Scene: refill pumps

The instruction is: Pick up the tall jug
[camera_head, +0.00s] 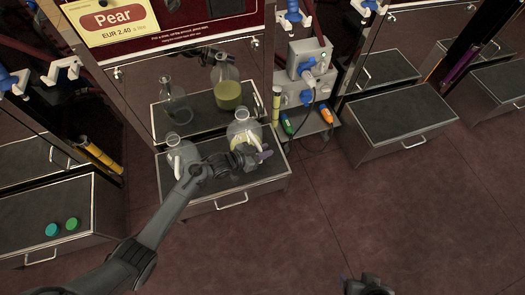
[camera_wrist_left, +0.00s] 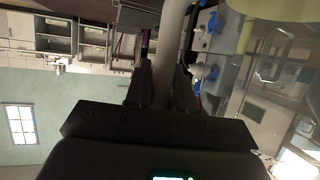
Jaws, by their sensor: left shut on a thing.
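The tall jug (camera_head: 242,126) is clear, with a narrow neck and yellow-green liquid. It is at the back right of the dark-topped drawer unit under the Pear sign. My left gripper (camera_head: 246,157) is in front of it, partly covering its lower part. In the left wrist view my left gripper (camera_wrist_left: 172,82) is shut on the pale jug handle (camera_wrist_left: 174,35), with the yellow-green body at the upper right. I cannot tell whether the jug's base touches the surface. My right gripper (camera_head: 368,286) shows only partly at the bottom edge, its fingers unclear.
A shorter clear jug (camera_head: 176,154) stands left of the gripper, close to my left arm. The drawer unit (camera_head: 262,178) has a mirror panel behind it reflecting both jugs. A side shelf at right holds green and orange items (camera_head: 326,115). The floor in front is clear.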

